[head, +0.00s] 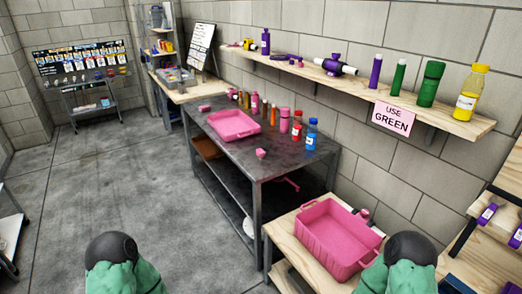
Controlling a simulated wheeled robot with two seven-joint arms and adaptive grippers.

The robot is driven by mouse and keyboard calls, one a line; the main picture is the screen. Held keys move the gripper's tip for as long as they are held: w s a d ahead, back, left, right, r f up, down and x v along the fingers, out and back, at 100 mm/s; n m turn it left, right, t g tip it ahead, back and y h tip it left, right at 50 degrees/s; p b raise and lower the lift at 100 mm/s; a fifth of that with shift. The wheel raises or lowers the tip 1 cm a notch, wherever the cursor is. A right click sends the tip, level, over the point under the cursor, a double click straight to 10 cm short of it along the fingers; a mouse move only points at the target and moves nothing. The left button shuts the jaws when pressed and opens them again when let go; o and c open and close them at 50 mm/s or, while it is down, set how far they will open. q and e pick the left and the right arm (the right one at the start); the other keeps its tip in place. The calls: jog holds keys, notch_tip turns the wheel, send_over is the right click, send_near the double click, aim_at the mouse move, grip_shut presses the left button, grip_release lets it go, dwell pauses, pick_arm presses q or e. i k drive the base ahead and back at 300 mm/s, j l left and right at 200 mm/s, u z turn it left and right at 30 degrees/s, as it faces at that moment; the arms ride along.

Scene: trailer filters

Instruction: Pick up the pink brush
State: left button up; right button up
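I cannot tell for sure which pink thing is the brush. A slim pink item with a thin handle (287,182), perhaps the brush, shows under the dark metal table near its right end, partly shaded. A small pink block-like item (261,153) lies on the front edge of the dark table (225,152). Another small pink item (204,108) lies at that table's far left end. Green and black parts of my two arms show at the bottom edge. Neither of my grippers is in view.
A pink tray (233,124) and several bottles stand on the dark table. A pink bin (330,238) sits on a low wooden table (283,237) at front right. A wall shelf (345,84) holds bottles above a "USE GREEN" sign (393,119). Open floor (120,180) lies left.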

aim_at(260, 153)
jog(key=i+j+z, duration=0.1)
jog(key=i+j, duration=0.2)
jog(key=i+j+z, duration=0.1)
jog(key=i+j, duration=0.2)
jog(key=i+j+z, duration=0.1)
jog(key=i+j, duration=0.2)
jog(key=j, duration=0.2)
jog(key=i+j+z, duration=0.1)
jog(key=i+j, duration=0.15)
jog(key=j, duration=0.15)
jog(key=i+j+z, duration=0.1)
jog(key=i+j, duration=0.15)
jog(key=j, duration=0.2)
